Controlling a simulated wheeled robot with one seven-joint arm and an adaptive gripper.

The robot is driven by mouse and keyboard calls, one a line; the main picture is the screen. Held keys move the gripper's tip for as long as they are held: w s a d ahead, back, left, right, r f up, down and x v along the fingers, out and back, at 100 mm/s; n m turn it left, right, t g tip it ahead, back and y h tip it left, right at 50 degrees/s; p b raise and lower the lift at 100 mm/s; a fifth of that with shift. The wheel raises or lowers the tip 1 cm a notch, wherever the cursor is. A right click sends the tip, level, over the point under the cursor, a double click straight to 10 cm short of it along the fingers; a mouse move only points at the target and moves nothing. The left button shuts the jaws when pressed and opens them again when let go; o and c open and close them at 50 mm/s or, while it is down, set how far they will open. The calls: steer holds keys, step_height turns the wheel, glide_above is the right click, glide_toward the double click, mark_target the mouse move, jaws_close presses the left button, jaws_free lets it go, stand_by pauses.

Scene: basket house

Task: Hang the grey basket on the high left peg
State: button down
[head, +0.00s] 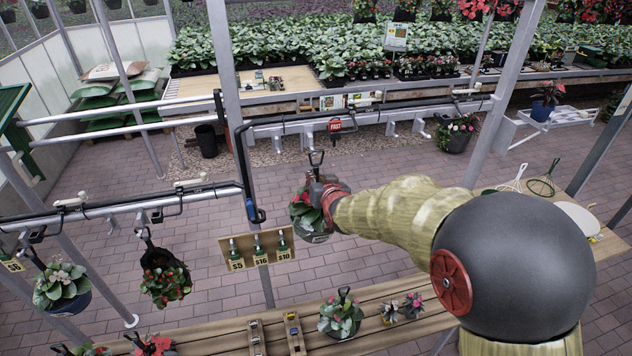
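The grey basket (314,237), with green leaves and red flowers, hangs upright in the air near the middle of the head view. My gripper (318,188) reaches it from the right and appears shut on its upper part; the fingers are mostly hidden. The basket's dark hook (316,157) sticks up above my gripper and appears free. The high rail (370,117) runs behind and above, with several pale pegs (391,129). The basket looks apart from these pegs. The left end of the high rail is partly crossed by a post.
A red FAST sign (335,125) hangs on the high rail. A dark basket (456,138) hangs at its right end. A lower rail (150,203) at left holds baskets. A price board (257,251) stands left of my basket. A wooden bench (380,329) with potted plants lies below.

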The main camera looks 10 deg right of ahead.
steer(key=shift+w+r, duration=0.2)
steer(key=shift+r, duration=0.05)
steer(key=shift+w+b, duration=1)
steer(key=shift+w, duration=0.55)
steer(key=shift+w+b, duration=0.5)
steer(key=shift+w, duration=0.2)
steer(key=shift+w+b, duration=0.1)
steer(key=shift+b, duration=0.4)
steer(key=shift+f+b, duration=0.75)
steer(key=shift+b, duration=0.15)
stand_by(0.4)
